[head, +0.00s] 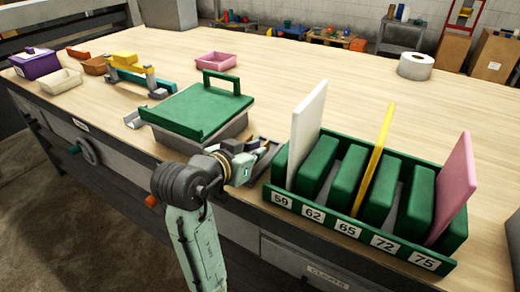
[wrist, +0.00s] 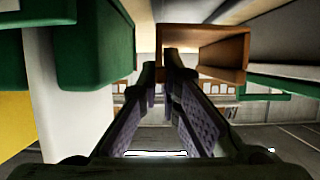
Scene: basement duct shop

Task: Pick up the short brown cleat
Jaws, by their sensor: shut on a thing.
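The short brown cleat (wrist: 225,45) shows in the wrist view as a hollow, open-ended brown piece at the fingertips. My gripper (wrist: 161,66) is shut on it, with the fingertips at its left edge. In the head view my gripper (head: 264,148) is low at the front of the bench, between the green-lidded box and the green rack. There the cleat is mostly hidden by the fingers, and I cannot tell its outline.
The green-lidded box (head: 195,108) stands left of my gripper. The numbered green rack (head: 278,172), holding white, yellow and pink panels, stands close on the right. A grey tray (head: 268,150) lies between them.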

